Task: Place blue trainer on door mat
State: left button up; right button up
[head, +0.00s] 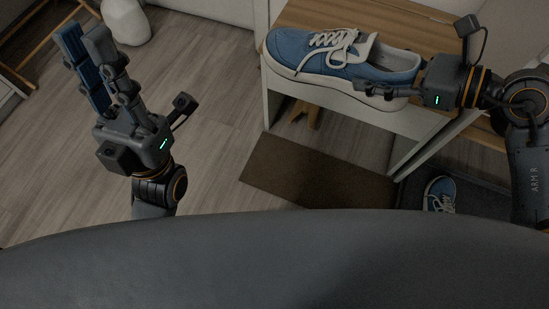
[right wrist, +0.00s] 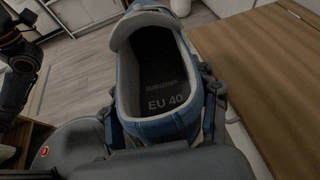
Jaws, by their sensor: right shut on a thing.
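A blue trainer (head: 318,62) with white laces and a pale sole is held by my right gripper (head: 366,88). The gripper is shut on its heel end, and the toe points left in the head view. In the right wrist view the fingers lie on both sides of the heel, and the dark insole (right wrist: 165,80) reads "EU 40". A flat brown mat (head: 315,172) lies on the floor below the trainer. My left gripper (head: 84,36) is open and empty at the left, its blue ribbed pad showing.
A wooden-topped white bench (head: 405,28) stands behind the trainer; it also shows in the right wrist view (right wrist: 268,75). A second blue shoe (head: 440,193) rests on a dark grey mat (head: 412,192) at right. A white vase-like object (head: 126,22) stands upper left.

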aim_at(327, 176)
jog(key=i+j+u, duration=0.15)
jog(key=u, duration=0.25)
jog(key=i+j+u, duration=0.2)
jog(key=u, duration=0.2)
jog(key=i+j+u, duration=0.35)
jog(key=i+u, duration=0.1)
jog(key=u, duration=0.3)
jog(key=i+z, duration=0.15)
jog(key=i, duration=0.25)
jog(key=i+j+z, duration=0.15)
jog(key=i, duration=0.3)
jog(key=i+z, duration=0.15)
jog(key=z, duration=0.3)
jog(key=i+j+z, duration=0.1)
jog(key=z, duration=0.35)
jog(key=i+j+z, duration=0.15)
jog(key=z, duration=0.3)
jog(key=i+j+z, duration=0.15)
jog(key=z, duration=0.3)
jog(key=i+j+z, duration=0.1)
jog(key=z, duration=0.35)
jog(key=i+j+z, duration=0.1)
jog(key=z, duration=0.3)
jog(key=i+j+z, duration=0.1)
jog(key=z, duration=0.35)
jog(key=j+z, duration=0.25)
jog(key=z, duration=0.15)
jog(key=j+z, duration=0.2)
jog(key=z, duration=0.25)
jog(key=j+z, duration=1.2)
